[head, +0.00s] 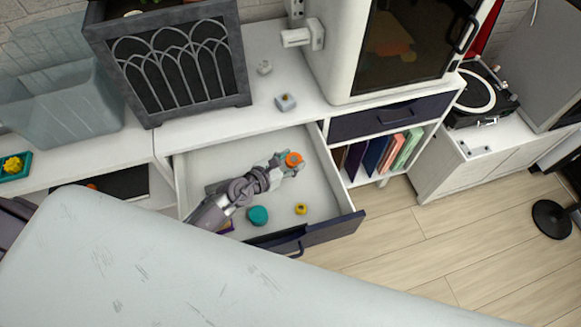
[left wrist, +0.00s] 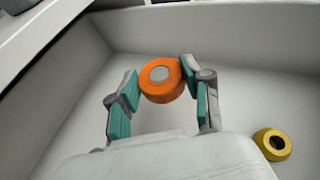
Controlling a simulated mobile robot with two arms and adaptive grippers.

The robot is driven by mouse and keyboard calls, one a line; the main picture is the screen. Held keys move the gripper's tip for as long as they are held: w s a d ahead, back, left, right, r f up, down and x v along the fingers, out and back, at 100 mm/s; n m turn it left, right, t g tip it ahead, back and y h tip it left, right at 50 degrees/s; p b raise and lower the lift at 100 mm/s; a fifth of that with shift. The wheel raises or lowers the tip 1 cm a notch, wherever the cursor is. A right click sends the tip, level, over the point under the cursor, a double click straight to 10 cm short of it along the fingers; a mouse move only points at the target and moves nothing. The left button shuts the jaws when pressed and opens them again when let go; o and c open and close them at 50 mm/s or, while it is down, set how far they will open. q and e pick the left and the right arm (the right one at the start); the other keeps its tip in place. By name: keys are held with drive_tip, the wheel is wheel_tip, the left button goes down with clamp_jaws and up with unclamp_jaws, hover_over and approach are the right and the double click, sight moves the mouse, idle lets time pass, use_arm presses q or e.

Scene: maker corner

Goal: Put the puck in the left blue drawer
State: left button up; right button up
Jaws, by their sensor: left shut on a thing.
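The left blue drawer (head: 337,230) is pulled open, with a white inside and a dark blue front. The puck (head: 294,159) is orange with a grey centre. My left gripper (head: 285,166) reaches into the drawer space and is shut on the puck. In the left wrist view the puck (left wrist: 161,79) sits between the two teal-padded fingers (left wrist: 160,83), with the drawer's pale walls around it. I cannot tell whether the puck touches the drawer floor. My right gripper is in neither view.
A teal round thing (head: 258,215) and a small yellow ring (head: 301,209) lie in the drawer; the ring also shows in the wrist view (left wrist: 272,145). A second blue drawer (head: 385,118) to the right is shut. A grey planter (head: 170,65) stands behind.

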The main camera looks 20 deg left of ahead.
sight(291, 167)
use_arm(q)
wheel_tip(291, 167, down, 2)
drive_tip(key=shift+f+b, duration=0.15)
drive_tip(key=shift+b, duration=0.35)
drive_tip(key=shift+f, duration=0.1)
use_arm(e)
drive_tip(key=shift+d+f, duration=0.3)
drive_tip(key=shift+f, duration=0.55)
use_arm(q)
drive_tip(key=shift+f+b, duration=0.4)
drive_tip(key=shift+f, duration=0.1)
drive_tip(key=o, duration=1.1)
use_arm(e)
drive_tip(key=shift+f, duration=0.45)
use_arm(q)
drive_tip(key=shift+o, duration=0.2)
